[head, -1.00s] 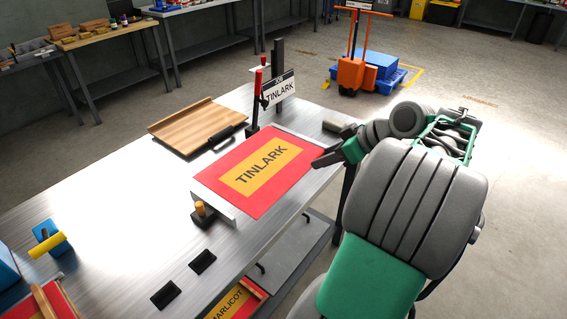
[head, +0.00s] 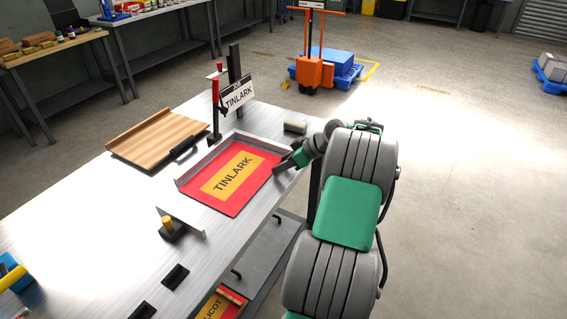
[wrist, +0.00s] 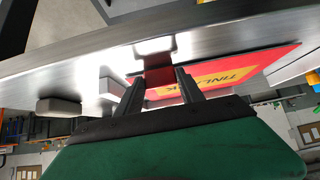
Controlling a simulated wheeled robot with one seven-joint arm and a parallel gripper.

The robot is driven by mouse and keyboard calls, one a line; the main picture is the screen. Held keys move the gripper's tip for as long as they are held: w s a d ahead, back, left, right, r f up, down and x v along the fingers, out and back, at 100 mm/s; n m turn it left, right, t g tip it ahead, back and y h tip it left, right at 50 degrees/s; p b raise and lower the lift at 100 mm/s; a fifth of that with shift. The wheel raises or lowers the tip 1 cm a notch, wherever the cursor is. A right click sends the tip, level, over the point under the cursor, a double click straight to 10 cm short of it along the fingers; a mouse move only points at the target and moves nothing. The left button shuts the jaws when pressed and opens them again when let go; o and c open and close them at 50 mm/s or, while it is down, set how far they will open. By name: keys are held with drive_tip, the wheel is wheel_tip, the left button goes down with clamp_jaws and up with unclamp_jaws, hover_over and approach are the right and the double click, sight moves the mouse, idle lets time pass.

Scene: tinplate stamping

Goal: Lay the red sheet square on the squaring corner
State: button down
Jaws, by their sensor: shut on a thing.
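The red sheet (head: 210,203) has a yellow TINLARK panel and lies near the right edge of the steel bench. The squaring corner's raised metal fence (head: 199,163) runs along the sheet's left and far sides. The sheet looks roughly parallel to it; I cannot tell whether the edges touch. My gripper (head: 281,167) is at the sheet's right edge, shut on it. In the wrist view, the fingers (wrist: 155,85) straddle a red strip at the sheet's edge, and the sheet (wrist: 270,65) extends to the right. Contact with the bench is unclear there.
A separate metal stop (head: 184,221) with a yellow-topped block (head: 169,226) stands in front of the sheet. A red-handled post (head: 215,105) and TINLARK sign (head: 238,96) stand behind. A wooden board (head: 155,137) lies left; a grey block (head: 295,127) sits beyond my gripper.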

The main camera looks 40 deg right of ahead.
drive_tip(key=shift+f, duration=0.1)
drive_tip(key=c, duration=0.7)
unclamp_jaws()
drive_tip(key=shift+r, duration=0.2)
drive_tip(key=v, duration=1.2)
drive_tip(key=w+a+m+g, duration=0.1)
drive_tip(key=w+a+g, duration=0.15)
drive_tip(key=a, duration=0.95)
drive_tip(key=w+a+g, duration=0.1)
drive_tip(key=w+a, duration=0.2)
drive_tip(key=a, duration=0.8)
drive_tip(key=s+a+f+m+h, duration=0.1)
drive_tip(key=s+a, duration=0.4)
drive_tip(key=s+a+f+m+g+h, duration=0.1)
drive_tip(key=s+a+f, duration=0.1)
drive_tip(key=s+a, duration=0.3)
drive_tip(key=s+a+f+m+g+h, duration=0.1)
drive_tip(key=s+a+f, duration=0.1)
drive_tip(key=s+a, duration=0.4)
drive_tip(key=shift+s+a+f+g, duration=0.1)
drive_tip(key=shift+s+f+g, duration=0.05)
drive_tip(key=shift+s+g, duration=0.15)
